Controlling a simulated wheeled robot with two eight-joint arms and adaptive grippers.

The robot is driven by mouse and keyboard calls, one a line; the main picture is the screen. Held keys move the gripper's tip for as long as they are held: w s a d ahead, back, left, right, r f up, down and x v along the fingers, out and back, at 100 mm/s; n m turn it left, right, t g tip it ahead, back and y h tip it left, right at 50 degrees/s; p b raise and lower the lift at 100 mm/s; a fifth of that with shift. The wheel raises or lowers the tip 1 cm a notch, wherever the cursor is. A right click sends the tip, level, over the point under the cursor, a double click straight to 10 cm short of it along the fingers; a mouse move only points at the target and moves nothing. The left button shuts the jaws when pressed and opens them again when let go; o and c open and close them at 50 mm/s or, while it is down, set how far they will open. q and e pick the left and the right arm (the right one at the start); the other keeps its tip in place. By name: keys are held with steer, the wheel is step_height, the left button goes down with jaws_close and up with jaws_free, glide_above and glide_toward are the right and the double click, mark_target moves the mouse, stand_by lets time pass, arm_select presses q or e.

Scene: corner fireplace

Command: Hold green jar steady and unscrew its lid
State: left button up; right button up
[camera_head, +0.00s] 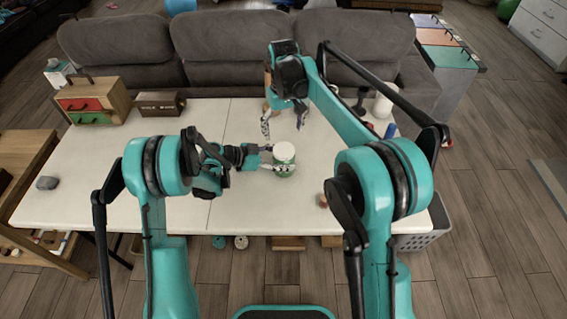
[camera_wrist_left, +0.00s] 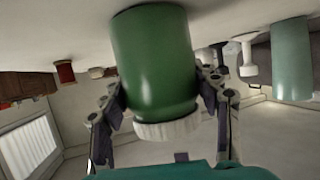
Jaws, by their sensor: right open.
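The green jar (camera_head: 284,167) stands on the white table (camera_head: 225,125) near its middle, with its white lid (camera_head: 284,151) on top. My left gripper (camera_head: 273,159) reaches the jar from the left, with a finger on either side of its body. In the left wrist view, which is upside down, the green jar (camera_wrist_left: 152,65) sits between both fingers, which appear to press on it below the white lid (camera_wrist_left: 168,129). My right gripper (camera_head: 283,126) is open and empty, pointing down behind the jar and apart from it.
A wooden box with red and green drawers (camera_head: 92,103) and a dark-fronted box (camera_head: 159,103) stand at the back left. A white bottle (camera_head: 384,101) and small items stand at the back right. A grey sofa (camera_head: 240,50) is behind the table. The table's left front is mostly clear.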

mark_target(284, 149)
arm_select(q)
jaws_close()
arm_select(e)
steer(key=m, duration=0.5)
steer(key=shift+m, duration=0.3)
steer(key=m, duration=1.6)
steer(key=shift+m, duration=0.3)
steer(key=shift+f, duration=0.45)
step_height(284, 149, down, 7)
steer(key=shift+f, duration=0.1)
